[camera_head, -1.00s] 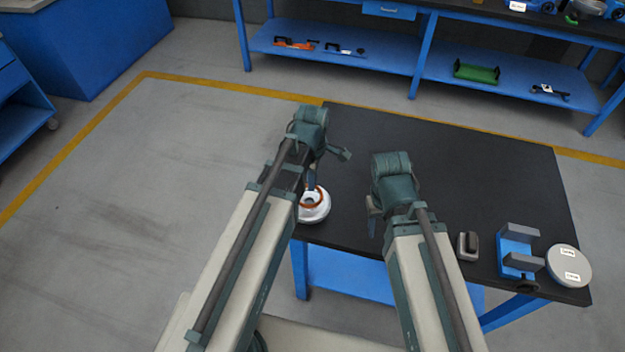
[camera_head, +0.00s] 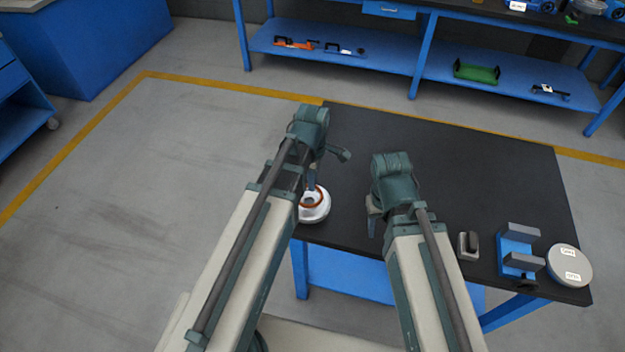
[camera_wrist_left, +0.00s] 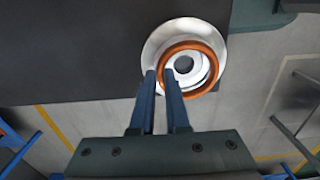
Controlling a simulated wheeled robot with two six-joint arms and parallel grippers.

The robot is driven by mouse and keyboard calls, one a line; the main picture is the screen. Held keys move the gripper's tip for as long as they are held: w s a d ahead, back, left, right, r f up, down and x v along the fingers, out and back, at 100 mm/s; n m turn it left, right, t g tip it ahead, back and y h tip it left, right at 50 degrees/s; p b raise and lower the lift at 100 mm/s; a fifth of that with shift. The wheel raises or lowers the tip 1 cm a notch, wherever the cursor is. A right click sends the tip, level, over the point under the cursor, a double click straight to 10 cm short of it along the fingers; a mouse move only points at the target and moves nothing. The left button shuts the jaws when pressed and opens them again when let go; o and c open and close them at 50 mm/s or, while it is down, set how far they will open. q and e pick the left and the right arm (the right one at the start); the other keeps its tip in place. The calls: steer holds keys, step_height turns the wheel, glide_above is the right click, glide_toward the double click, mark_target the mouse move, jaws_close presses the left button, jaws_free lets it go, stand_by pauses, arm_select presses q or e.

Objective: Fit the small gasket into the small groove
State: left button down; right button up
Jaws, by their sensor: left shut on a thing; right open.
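The white flanged shell (camera_head: 322,214) sits near the left front edge of the black table, partly hidden behind my left arm. In the left wrist view the shell (camera_wrist_left: 152,47) is a round white part with a stepped bore. An orange-brown ring, the gasket (camera_wrist_left: 214,62), shows over the shell's inner step, off-centre toward the lower right. My left gripper (camera_wrist_left: 160,80) is shut on the gasket's near-left rim. Whether the gasket touches the shell or hovers just above it, I cannot tell. My right gripper (camera_head: 373,222) is open and empty above the table, right of the shell.
On the right of the black table (camera_head: 455,165) are a grey block (camera_head: 468,246), a blue fixture with grey jaws (camera_head: 517,250) and a round grey disc with labels (camera_head: 569,265). The table's middle and back are clear. A blue shelf bench stands behind.

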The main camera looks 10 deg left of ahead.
arm_select(q)
steer(key=shift+f+b, duration=1.1)
steer(key=shift+f, duration=0.1)
arm_select(e)
steer(key=shift+f, duration=1.15)
arm_select(q)
steer(key=c, duration=0.8)
jaws_free()
steer(key=shift+r, duration=0.1)
steer(key=shift+c, duration=0.2)
arm_select(e)
steer(key=shift+r, duration=0.1)
arm_select(q)
steer(key=shift+r, duration=0.15)
arm_select(e)
steer(key=shift+r, duration=0.1)
arm_select(q)
step_height(320, 180, up, 14)
steer(key=p, duration=1.4)
steer(key=shift+f, duration=0.2)
arm_select(e)
step_height(320, 180, up, 14)
steer(key=shift+f, duration=0.2)
arm_select(q)
steer(key=shift+s+d, duration=0.1)
